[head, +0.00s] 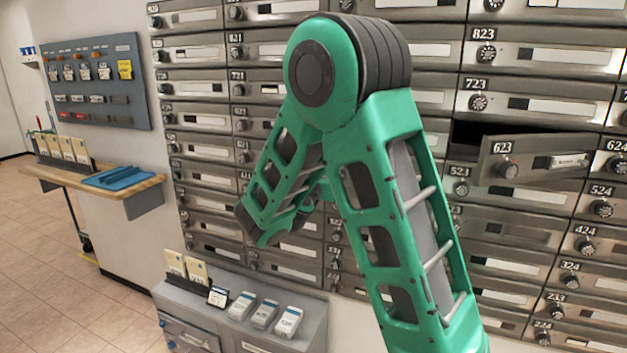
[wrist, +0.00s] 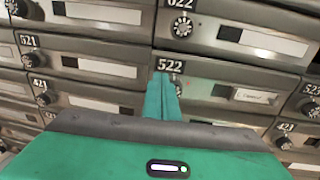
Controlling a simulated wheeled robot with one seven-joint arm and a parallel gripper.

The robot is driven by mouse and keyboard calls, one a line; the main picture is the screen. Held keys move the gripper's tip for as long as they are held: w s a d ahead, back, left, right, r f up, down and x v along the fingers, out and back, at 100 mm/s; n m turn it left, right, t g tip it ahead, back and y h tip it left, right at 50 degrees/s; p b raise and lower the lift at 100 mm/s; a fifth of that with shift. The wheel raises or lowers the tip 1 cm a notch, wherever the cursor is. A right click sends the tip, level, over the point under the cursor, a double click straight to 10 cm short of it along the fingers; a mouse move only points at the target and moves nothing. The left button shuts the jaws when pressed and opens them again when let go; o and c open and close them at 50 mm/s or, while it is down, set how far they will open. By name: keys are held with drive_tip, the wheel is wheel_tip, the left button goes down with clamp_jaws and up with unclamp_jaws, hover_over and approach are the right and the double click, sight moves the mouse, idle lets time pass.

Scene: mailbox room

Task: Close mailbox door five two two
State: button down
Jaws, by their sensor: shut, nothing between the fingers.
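In the wrist view, the grey metal mailbox door 522 (wrist: 215,90) is in the middle, with its number plate at the upper left and a white label in its slot. My gripper (wrist: 163,82) shows as one narrow green shape of closed fingers, reaching up to the left end of door 522, just below its number. The fingers cover part of the knob area, and I cannot tell whether they touch the door. The door looks close to flush with its neighbours, but whether it is fully closed is unclear. In the head view, my arm hides door 522 and most of the gripper.
In the head view, mailbox door 623 (head: 533,158) stands out from the wall, with a dark gap beside it. A grey cabinet (head: 250,322) with cards and small boxes stands below the mailboxes. A wooden shelf (head: 95,184) is at left, beside open tiled floor (head: 40,270).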

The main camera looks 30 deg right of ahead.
drive_tip(key=shift+x, duration=2.7)
